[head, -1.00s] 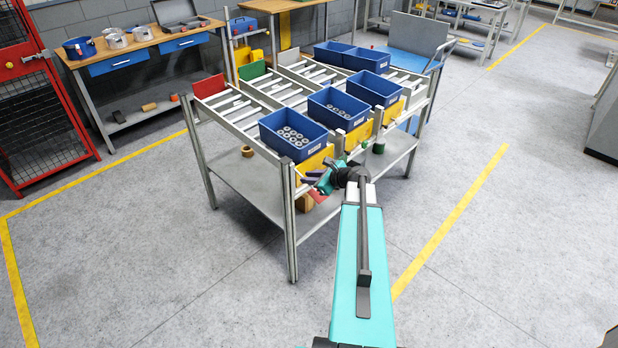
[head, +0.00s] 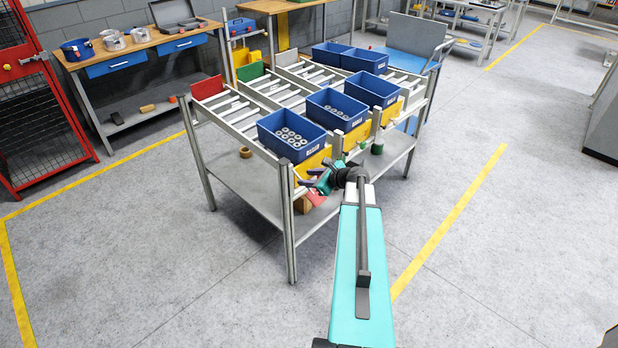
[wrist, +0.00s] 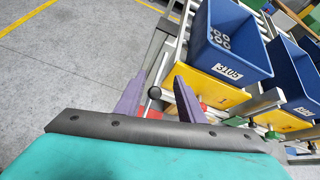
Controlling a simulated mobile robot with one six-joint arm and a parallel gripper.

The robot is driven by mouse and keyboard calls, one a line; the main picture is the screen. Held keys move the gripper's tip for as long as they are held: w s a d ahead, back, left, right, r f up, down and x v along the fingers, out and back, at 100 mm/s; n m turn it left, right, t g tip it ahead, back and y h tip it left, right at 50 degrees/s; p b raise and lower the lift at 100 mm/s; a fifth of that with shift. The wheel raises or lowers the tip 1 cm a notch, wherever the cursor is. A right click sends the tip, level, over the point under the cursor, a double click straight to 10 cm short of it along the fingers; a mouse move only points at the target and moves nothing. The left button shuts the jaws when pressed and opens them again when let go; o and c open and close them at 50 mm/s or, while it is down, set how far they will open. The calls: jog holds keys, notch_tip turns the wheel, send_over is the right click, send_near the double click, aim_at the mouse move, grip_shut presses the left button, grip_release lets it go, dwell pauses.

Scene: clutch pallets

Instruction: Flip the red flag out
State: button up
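A red flag (head: 316,198) hangs low at the near end of the rack's front lane, close to my gripper (head: 304,179). In the wrist view a strip of red (wrist: 152,114) shows low between the purple fingers of my gripper (wrist: 157,90), mostly hidden behind my gripper's body. A black ball knob (wrist: 154,92) on a thin rod stands between the fingers. The fingers are spread apart with a gap on both sides of the knob. I cannot tell whether the knob belongs to the flag.
The rack (head: 289,225) carries blue bins; the nearest bin (head: 291,134) holds several metal rings. A yellow plate (wrist: 215,90) stands below that bin, right beside my gripper. Rack posts are close. Floor is free left and right of the rack. A workbench (head: 140,48) stands at the back left.

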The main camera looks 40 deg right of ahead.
jog(key=shift+s, duration=0.15)
jog(key=shift+b+v, duration=0.4)
jog(key=shift+v, duration=0.5)
jog(key=a+b+v, duration=0.1)
jog(key=b+v, duration=0.2)
jog(key=v, duration=0.8)
jog(key=shift+s+d+r, duration=0.25)
jog(key=shift+d+r, duration=0.05)
jog(key=shift+d, duration=0.25)
